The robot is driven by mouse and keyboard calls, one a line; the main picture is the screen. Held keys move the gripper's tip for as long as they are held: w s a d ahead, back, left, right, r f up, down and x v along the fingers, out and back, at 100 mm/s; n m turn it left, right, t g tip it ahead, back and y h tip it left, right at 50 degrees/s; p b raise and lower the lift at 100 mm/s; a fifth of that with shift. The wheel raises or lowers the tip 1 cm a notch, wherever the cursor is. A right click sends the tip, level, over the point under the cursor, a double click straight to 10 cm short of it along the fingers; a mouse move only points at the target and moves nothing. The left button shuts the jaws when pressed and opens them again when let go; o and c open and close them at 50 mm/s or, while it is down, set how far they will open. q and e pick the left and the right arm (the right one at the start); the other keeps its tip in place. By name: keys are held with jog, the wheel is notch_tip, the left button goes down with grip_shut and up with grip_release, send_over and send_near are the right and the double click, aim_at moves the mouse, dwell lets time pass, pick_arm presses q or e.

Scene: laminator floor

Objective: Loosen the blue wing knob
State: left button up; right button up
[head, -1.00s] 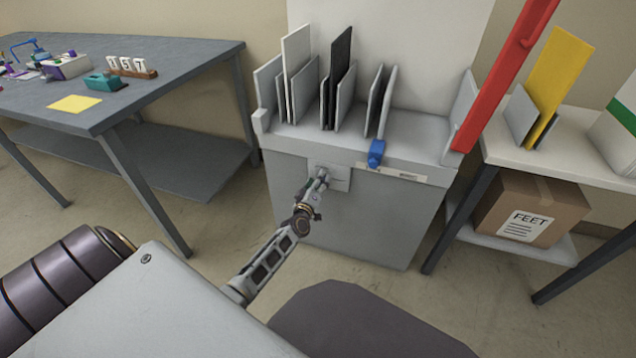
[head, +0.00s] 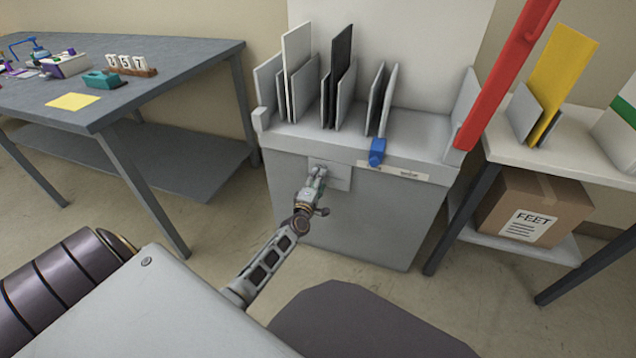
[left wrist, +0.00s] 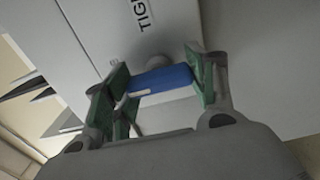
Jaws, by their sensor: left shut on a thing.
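The blue wing knob (left wrist: 162,80) shows in the left wrist view as a flat blue bar in front of a round grey boss. It lies between the two green-padded fingers of my left gripper (left wrist: 164,84), which is shut on it. In the head view my left gripper (head: 318,172) is at a grey plate (head: 342,177) on the machine's front, and hides the knob there. Lettering starting "TIG" is beside the knob in the wrist view; the rest is cut off. My right gripper is not in view.
Another blue piece (head: 377,151) sits on the machine's front ledge, right of my gripper. Upright boards stand in slots on top. A red bar (head: 505,75) slants at the right. A table (head: 190,60) is at left, a shelf with a carton (head: 535,205) at right.

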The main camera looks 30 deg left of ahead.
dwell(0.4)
pick_arm(q)
jog(key=o, duration=1)
jog(key=shift+s, duration=0.2)
jog(key=shift+v, duration=5.8)
jog(key=shift+d, duration=0.1)
